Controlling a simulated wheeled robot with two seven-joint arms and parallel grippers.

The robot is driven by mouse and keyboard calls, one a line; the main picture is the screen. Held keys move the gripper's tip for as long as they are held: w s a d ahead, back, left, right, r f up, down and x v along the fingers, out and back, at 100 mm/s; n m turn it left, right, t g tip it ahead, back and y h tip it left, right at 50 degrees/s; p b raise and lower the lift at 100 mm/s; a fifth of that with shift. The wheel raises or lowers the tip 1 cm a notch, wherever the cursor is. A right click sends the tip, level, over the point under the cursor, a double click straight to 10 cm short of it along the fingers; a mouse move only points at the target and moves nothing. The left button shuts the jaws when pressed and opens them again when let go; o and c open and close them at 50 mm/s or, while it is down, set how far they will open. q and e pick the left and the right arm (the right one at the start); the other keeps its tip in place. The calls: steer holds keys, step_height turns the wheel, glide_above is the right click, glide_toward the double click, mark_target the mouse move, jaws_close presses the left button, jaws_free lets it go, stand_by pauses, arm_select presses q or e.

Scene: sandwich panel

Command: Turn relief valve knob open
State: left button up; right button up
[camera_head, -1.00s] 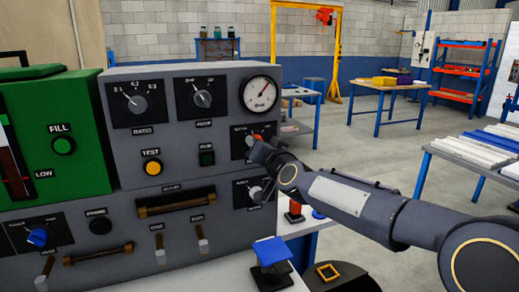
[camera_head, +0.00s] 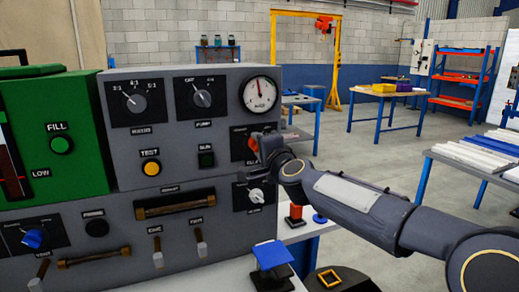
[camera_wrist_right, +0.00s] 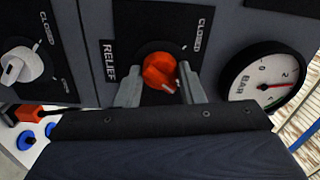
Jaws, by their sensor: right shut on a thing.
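The relief valve knob is orange-red and round, on a black plate marked RELIEF and CLOSED. In the right wrist view the knob (camera_wrist_right: 158,70) sits between the fingertips, with its white mark toward the lower right, away from the CLOSED label at upper right. My right gripper (camera_wrist_right: 160,88) is shut on it, one finger at each side. In the head view my right gripper (camera_head: 262,148) reaches the right side of the grey panel (camera_head: 190,80) and hides most of the knob. My left gripper is not in view.
The pressure gauge (camera_head: 260,95) is above the gripper; it also shows in the wrist view (camera_wrist_right: 268,82). A white knob (camera_head: 256,195) sits just below the relief knob, close to my wrist. A side table with a blue-topped item (camera_head: 271,252) stands below.

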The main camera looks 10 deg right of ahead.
steer(key=shift+f+m, duration=0.1)
steer(key=shift+m, duration=0.7)
steer(key=o, duration=1)
steer(key=s+d+b, duration=0.1)
steer(key=s, duration=0.6)
steer(key=shift+s+d, duration=0.25)
steer(key=shift+s, duration=0.1)
